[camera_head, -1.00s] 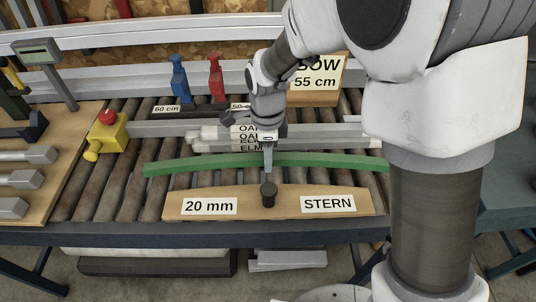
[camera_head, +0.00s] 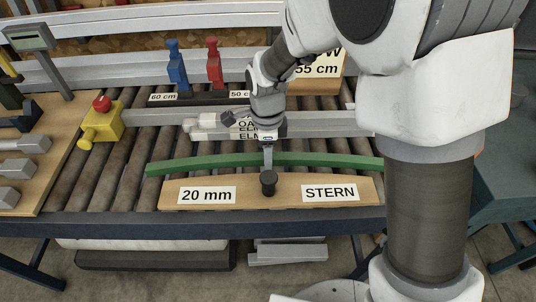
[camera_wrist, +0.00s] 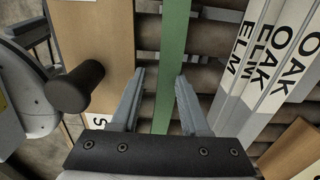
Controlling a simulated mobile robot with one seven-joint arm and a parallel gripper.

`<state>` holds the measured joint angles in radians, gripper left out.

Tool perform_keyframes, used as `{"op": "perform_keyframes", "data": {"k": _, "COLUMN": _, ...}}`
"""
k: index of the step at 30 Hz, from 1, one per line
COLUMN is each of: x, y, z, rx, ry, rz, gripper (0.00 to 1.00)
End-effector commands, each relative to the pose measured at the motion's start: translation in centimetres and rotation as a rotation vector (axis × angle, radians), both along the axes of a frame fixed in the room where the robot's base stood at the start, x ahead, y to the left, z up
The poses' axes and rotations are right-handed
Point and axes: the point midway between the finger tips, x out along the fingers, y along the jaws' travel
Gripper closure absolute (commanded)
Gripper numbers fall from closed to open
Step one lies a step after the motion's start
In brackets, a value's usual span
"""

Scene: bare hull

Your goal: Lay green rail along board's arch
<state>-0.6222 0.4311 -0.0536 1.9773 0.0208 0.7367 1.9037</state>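The green rail (camera_head: 210,161) is long and slightly bowed, lying across the rollers just behind the wooden board (camera_head: 242,191). The board has an arched back edge, "20 mm" and STERN labels, and a black knob (camera_head: 268,183) near its middle. My gripper (camera_head: 267,165) is over the rail's middle, pointing down. In the wrist view my gripper (camera_wrist: 160,76) is open, with one finger each side of the rail (camera_wrist: 172,60); the right finger is close against it, and I cannot tell whether they touch. A strip of rollers shows between rail and board (camera_wrist: 105,40).
Pale bars labelled OAK and ELM (camera_wrist: 265,60) lie behind the rail. A yellow block with a red knob (camera_head: 101,123) stands at left. Blue (camera_head: 177,67) and red (camera_head: 214,64) clamp-like pieces and a "55 cm" block (camera_head: 325,80) are at the back.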

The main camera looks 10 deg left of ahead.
Motion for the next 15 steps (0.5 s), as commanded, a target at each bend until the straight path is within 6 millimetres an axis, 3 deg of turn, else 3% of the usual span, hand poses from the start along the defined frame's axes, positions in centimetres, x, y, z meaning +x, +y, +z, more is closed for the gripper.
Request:
{"op": "perform_keyframes", "data": {"k": 1, "x": 0.0, "y": 0.0, "z": 0.01, "rx": 0.0, "ry": 0.0, "rz": 0.0, "gripper": 0.44}}
{"op": "perform_keyframes", "data": {"k": 3, "x": 0.0, "y": 0.0, "z": 0.0, "rx": 0.0, "ry": 0.0, "rz": 0.0, "gripper": 0.34}}
{"op": "perform_keyframes", "data": {"k": 11, "x": -0.04, "y": -0.02, "z": -0.02, "rx": 0.0, "ry": 0.001, "rz": 0.0, "gripper": 0.34}}
{"op": "perform_keyframes", "data": {"k": 15, "x": 0.03, "y": 0.04, "z": 0.93, "rx": 0.001, "ry": -0.002, "rz": 0.0, "gripper": 0.34}}
